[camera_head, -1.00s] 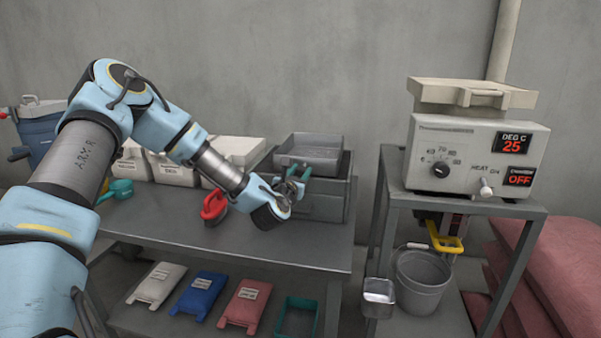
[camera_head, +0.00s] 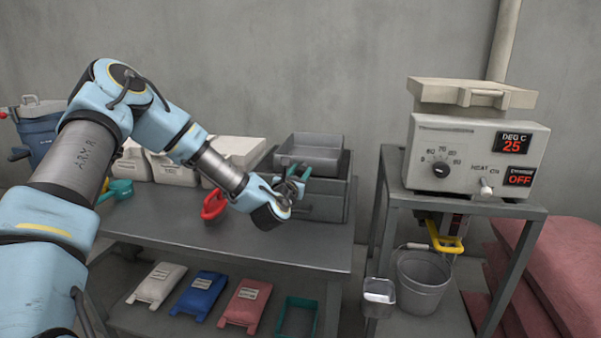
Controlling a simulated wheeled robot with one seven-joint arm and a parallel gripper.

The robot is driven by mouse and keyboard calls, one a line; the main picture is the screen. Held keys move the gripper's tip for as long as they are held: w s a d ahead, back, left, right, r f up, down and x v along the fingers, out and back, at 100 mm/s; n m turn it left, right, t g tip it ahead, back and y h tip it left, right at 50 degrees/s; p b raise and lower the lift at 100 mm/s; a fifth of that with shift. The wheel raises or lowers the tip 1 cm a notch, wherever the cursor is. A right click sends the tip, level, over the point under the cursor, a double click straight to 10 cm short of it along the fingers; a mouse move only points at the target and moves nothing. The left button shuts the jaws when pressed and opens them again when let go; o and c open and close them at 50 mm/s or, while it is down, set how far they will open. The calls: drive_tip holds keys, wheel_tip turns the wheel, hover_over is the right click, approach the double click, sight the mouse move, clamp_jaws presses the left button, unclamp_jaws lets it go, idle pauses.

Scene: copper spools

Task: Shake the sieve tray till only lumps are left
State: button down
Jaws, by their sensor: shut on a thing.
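The sieve tray (camera_head: 309,154) is a shallow grey tray on top of a larger grey box (camera_head: 325,205) at the back right of the table. My gripper (camera_head: 297,180) is at the tray's front left and is shut on its handle. The fingers and the arm's end hide most of the handle. The tray looks about level. What lies inside it is too small and shaded to tell.
The grey table (camera_head: 225,240) has free room in front. A red-handled tool (camera_head: 214,204) and a teal scoop (camera_head: 117,190) lie on it, with pale bins (camera_head: 172,167) behind. A heater unit (camera_head: 476,155) on a stand is at the right, a bucket (camera_head: 423,280) below it.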

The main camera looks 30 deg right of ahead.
idle(0.3)
drive_tip(key=w+a+b, duration=0.1)
drive_tip(key=w+a, duration=0.2)
drive_tip(key=shift+a, duration=0.1)
drive_tip(key=c, duration=0.5)
unclamp_jaws()
drive_tip(key=b+v, duration=0.3)
drive_tip(key=v, duration=0.8)
